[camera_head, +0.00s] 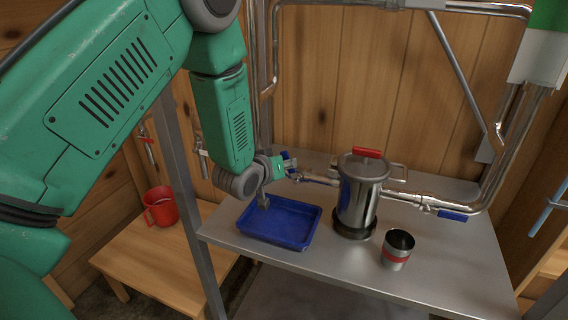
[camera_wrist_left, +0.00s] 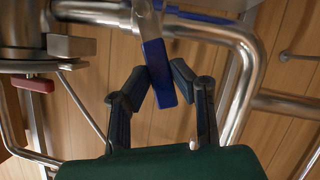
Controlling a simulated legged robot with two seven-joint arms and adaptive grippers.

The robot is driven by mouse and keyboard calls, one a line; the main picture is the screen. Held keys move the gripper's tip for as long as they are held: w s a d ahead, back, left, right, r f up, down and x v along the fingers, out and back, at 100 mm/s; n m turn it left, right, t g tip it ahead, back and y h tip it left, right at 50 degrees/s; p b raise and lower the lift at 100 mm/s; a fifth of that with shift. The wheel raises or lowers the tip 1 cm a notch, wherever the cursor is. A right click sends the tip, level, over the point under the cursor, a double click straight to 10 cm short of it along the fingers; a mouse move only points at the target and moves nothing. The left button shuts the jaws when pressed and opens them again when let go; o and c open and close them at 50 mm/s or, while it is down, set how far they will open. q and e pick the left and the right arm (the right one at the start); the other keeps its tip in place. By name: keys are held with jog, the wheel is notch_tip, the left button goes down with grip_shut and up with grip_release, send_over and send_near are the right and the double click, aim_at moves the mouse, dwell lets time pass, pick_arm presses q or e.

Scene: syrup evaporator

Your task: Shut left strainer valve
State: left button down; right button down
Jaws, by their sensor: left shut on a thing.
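The left strainer valve (camera_head: 316,178) is on the steel pipe left of the pot-like strainer (camera_head: 358,195). Its blue handle shows in the left wrist view (camera_wrist_left: 157,72), between my fingers. My left gripper (camera_head: 285,164) is at this valve, above the back of the blue tray; in the left wrist view its dark fingers (camera_wrist_left: 160,80) are shut on the blue handle. The fingers and wrist partly hide the valve in the head view. My right gripper is not in view.
A blue tray (camera_head: 278,238) lies on the metal table below my left wrist. A steel cup with a red band (camera_head: 396,258) stands at the front. Another blue-handled valve (camera_head: 453,216) is to the right. A red mug (camera_head: 160,206) stands on the wooden stool (camera_head: 158,262).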

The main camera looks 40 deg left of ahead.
pick_arm(q)
jog(key=shift+w+r+m, duration=0.3)
jog(key=shift+w+r, duration=0.05)
jog(key=shift+r, duration=0.3)
jog(key=shift+w+d+r+m+y, duration=0.1)
jog(key=shift+w+d+m+y, duration=0.1)
jog(key=shift+d+m+y, duration=0.7)
jog(key=shift+d, duration=0.15)
jog(key=c, duration=1.4)
grip_release()
jog(key=shift+d, duration=0.1)
jog(key=shift+s+d+f, duration=0.1)
jog(key=shift+f, duration=0.1)
jog(key=shift+s, duration=0.1)
